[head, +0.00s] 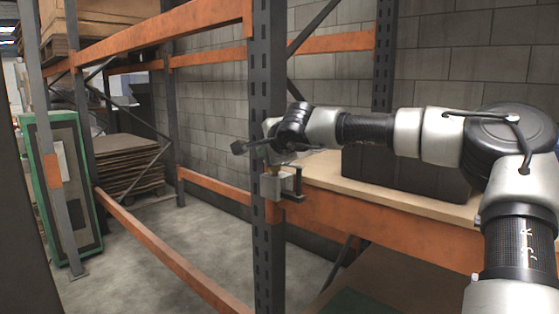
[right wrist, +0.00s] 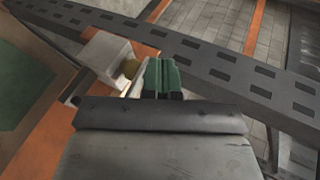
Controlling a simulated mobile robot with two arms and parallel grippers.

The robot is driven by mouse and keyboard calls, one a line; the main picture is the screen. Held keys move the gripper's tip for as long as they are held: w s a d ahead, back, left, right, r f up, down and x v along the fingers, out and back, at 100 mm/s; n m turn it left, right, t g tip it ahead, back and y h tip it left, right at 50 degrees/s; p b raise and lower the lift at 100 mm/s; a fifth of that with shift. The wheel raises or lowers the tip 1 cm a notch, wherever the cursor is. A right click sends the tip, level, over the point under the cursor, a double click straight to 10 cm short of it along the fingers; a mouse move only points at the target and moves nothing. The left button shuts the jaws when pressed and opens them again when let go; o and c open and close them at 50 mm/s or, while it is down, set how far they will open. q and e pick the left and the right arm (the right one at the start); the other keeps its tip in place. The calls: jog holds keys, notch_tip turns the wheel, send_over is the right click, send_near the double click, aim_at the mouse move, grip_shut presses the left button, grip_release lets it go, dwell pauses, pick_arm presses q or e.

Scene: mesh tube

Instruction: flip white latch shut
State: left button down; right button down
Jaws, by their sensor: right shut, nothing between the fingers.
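The latch is a small pale box (head: 271,187) fixed at the dark rack upright, where the orange beam meets it. A dark bent bar sticks out on its right side. In the right wrist view the pale box (right wrist: 106,52) lies just left of the fingers, with a brass-coloured round part (right wrist: 131,68) on its side. My left gripper is not in view.
The perforated dark upright (head: 268,230) stands right by my gripper. A wooden shelf board (head: 330,177) with a dark box (head: 405,176) lies to the right, behind an orange beam (head: 400,228). Stacked brown sheets (head: 128,165) stand far left. The left bay's floor is clear.

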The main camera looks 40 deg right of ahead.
jog(key=shift+s, duration=0.15)
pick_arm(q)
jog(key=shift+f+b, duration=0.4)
pick_arm(e)
jog(key=shift+s+d, duration=0.2)
jog(key=shift+s, duration=0.55)
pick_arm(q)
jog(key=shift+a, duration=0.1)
